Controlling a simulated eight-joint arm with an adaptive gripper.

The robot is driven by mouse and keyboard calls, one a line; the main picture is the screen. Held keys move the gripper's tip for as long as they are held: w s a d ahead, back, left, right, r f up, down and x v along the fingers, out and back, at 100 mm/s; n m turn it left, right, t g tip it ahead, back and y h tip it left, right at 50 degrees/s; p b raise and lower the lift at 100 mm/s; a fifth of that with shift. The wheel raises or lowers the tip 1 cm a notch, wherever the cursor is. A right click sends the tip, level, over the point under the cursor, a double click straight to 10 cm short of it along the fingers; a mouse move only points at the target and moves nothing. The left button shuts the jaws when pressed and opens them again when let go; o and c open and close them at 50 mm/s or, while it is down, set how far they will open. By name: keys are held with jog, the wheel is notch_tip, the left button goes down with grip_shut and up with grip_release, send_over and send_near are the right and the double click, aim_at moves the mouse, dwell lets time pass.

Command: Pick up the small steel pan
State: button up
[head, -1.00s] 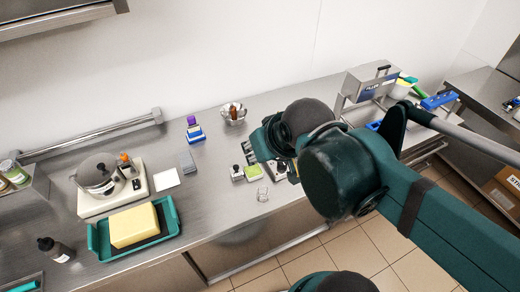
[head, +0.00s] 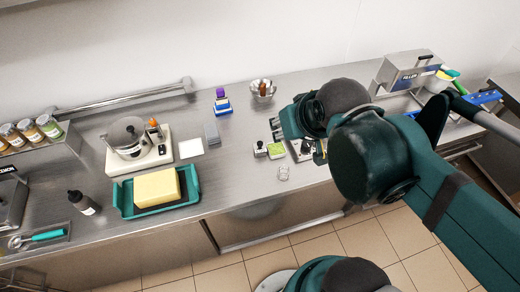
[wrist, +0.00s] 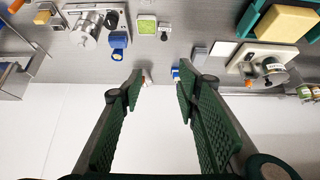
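A round steel vessel (head: 126,135), which looks like the small steel pan, sits on a white-based appliance (head: 158,157) at the left of the counter. It also shows at the right of the wrist view (wrist: 270,68). A smaller steel bowl (head: 262,90) with a brown item in it stands near the wall; I cannot tell for certain which one is meant. My gripper (wrist: 163,82) is open and empty, its green fingers wide apart. It is above the counter, well to the right of the vessel in the head view, where my arm hides the fingers.
A teal tray (head: 124,208) with a yellow block (head: 157,188) lies in front of the vessel. A dark bottle (head: 84,203) and several spice jars (head: 48,126) are to the left. A blue-and-purple item (head: 222,100) and a grey block (head: 212,134) stand between vessel and bowl.

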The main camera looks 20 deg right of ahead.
jog(key=o, duration=0.7)
jog(key=shift+c, duration=0.2)
jog(key=w+f+m+g+h+b, duration=0.3)
jog(key=w+f+m+h+b, duration=0.3)
jog(key=w+f+b, duration=0.5)
jog(key=w+a+f+m+h+b, duration=0.6)
jog(key=a+f+m+h, duration=0.1)
jog(key=a+f+m, duration=0.1)
jog(key=shift+w+a+f+m, duration=0.3)
jog(key=shift+w+a+f, duration=0.1)
jog(key=shift+a+f, duration=0.45)
